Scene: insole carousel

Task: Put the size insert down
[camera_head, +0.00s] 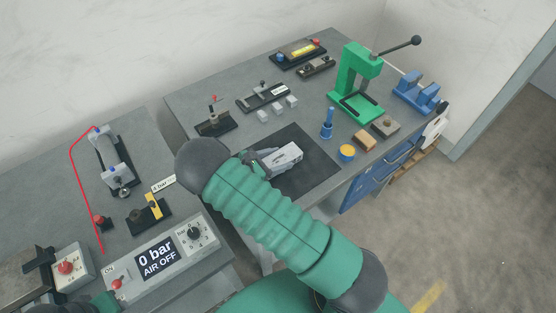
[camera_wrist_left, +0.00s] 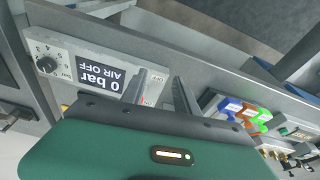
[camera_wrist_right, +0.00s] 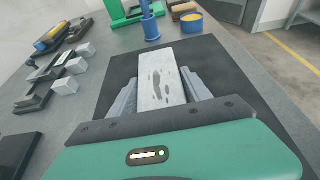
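The size insert is a light grey block (camera_wrist_right: 160,80) with dark footprint marks on its top. It lies between the two fingers of my right gripper (camera_wrist_right: 160,76), which touch its long sides. In the head view the insert (camera_head: 284,156) is over the dark mat (camera_head: 318,168); I cannot tell whether it touches the mat. My right forearm hides part of that gripper. My left gripper (camera_wrist_left: 163,76) is empty, its fingers apart, near the pressure panel (camera_wrist_left: 95,72), which reads 0 bar, AIR OFF.
Several small grey blocks (camera_head: 277,108) lie left of the mat. A blue post (camera_head: 327,124), a yellow-topped round pot (camera_head: 347,153) and a green press (camera_head: 358,85) stand beyond it. A clamp fixture (camera_head: 112,160) is on the left table. Bare mat surrounds the insert.

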